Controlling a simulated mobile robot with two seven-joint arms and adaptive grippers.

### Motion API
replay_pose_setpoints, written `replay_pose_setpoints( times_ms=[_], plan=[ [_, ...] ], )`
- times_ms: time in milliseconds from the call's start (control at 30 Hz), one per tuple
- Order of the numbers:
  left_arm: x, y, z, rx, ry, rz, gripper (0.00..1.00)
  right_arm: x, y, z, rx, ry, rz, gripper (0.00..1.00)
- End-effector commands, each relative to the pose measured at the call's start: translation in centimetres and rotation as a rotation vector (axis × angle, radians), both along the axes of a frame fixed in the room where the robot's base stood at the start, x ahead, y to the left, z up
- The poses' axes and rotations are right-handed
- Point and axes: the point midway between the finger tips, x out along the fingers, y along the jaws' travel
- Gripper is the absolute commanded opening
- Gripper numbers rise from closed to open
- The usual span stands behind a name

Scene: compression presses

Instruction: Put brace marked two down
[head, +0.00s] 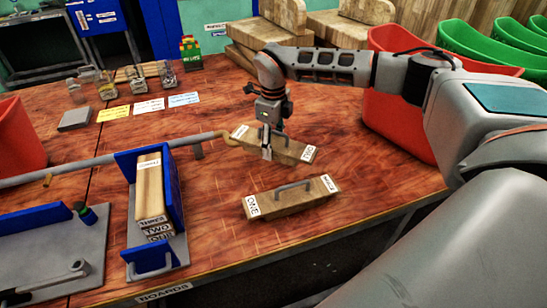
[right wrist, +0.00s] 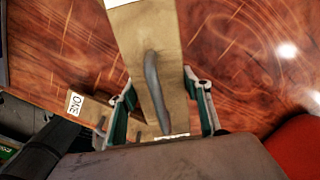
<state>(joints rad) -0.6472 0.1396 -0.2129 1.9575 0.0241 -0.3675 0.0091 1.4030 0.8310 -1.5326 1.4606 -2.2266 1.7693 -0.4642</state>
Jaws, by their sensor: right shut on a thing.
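The brace marked TWO (head: 290,149) is a wooden block with a metal handle, labelled TWO at its right end. My right gripper (head: 267,150) is shut on it, pointing down. In the right wrist view the brace (right wrist: 140,42) runs between the two fingers (right wrist: 163,85), its curved handle facing the camera. I cannot tell how far it is above the table. The brace marked ONE (head: 292,197) lies on the table in front of it, handle up; part of it shows in the right wrist view (right wrist: 97,113). My left gripper is not in view.
A blue-sided press (head: 175,190) holds stacked boards (head: 150,190) labelled THREE, TWO and ONE. A red bin (head: 400,125) stands to the right. Coloured cards (head: 149,106) and jars are at the back left. Table around brace ONE is clear.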

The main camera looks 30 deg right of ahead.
Motion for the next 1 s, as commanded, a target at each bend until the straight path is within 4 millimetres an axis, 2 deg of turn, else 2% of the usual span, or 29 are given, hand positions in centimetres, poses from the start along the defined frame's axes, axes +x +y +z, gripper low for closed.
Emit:
replay_pose_setpoints(
  times_ms=[267,500,900,933,967,1000],
  plan=[
    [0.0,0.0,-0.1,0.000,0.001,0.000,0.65,0.0,0.0,-1.9,0.000,0.000,0.000,0.05],
    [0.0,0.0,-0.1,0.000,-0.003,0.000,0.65,0.0,0.0,-5.2,0.001,0.000,0.000,0.05],
    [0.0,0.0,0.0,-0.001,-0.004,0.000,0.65,0.1,0.0,-5.6,0.001,-0.002,0.000,0.05],
    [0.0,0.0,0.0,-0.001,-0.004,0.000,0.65,0.0,0.0,-5.6,0.001,-0.001,0.000,0.56],
    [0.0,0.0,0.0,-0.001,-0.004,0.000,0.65,0.0,0.0,-5.6,0.001,-0.001,0.000,0.64],
    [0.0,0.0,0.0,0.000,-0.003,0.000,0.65,0.0,0.0,-5.6,0.001,-0.001,0.000,0.65]
  ],
)
